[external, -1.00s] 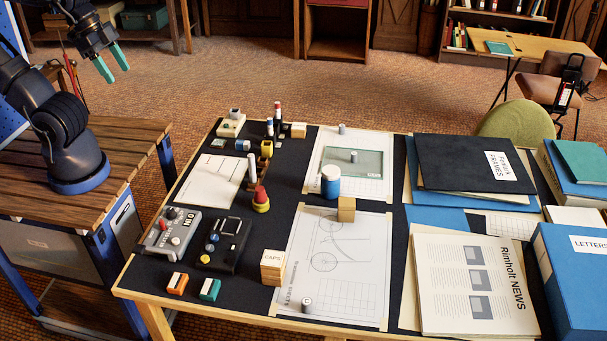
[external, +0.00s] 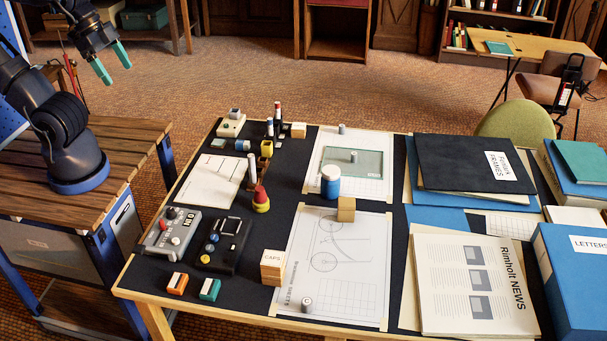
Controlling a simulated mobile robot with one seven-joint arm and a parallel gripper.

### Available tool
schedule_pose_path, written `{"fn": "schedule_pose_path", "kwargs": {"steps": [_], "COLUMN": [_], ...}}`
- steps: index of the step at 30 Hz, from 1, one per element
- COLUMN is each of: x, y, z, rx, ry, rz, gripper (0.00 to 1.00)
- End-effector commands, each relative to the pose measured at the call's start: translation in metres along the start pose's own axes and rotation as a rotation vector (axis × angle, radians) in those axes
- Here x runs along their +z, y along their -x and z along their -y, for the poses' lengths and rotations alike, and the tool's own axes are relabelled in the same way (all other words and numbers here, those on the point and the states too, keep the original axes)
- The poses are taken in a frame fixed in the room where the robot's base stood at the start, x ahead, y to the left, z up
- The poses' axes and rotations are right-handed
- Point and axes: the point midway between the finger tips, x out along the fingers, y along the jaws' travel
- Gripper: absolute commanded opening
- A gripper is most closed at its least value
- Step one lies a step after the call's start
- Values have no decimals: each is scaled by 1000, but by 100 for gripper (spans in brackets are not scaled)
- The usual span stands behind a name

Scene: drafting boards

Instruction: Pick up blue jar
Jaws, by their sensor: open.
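The blue jar (external: 330,187) stands upright on the drafting table, with a blue body and a white lid. It sits at the lower edge of the upper drawing sheet, just behind a small wooden block (external: 346,209). My gripper (external: 113,67) is at the upper left, in the air beyond the table's far left side. Its two teal fingers are apart, with nothing between them. It is well away from the jar.
A red and yellow cone-shaped piece (external: 260,199) and a white cylinder (external: 252,172) stand left of the jar. A glass plate (external: 352,168) lies behind it. A wooden CAPS block (external: 273,267) stands in front. Folders (external: 475,165) fill the right side.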

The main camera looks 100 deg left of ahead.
Motion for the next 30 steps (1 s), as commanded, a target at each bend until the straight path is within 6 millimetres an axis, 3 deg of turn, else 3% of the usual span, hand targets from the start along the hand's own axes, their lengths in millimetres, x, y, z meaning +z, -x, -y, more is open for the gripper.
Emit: {"fn": "schedule_pose_path", "kwargs": {"steps": [5,14,23,30], "x": [-22,-93,-164,-216], "y": [-4,-29,-70,-115], "z": [0,3,14,30], "rx": [18,72,107,120], "ry": [87,395,719,982], "rz": [17,70,128,175], "gripper": [80,80,80,80]}}
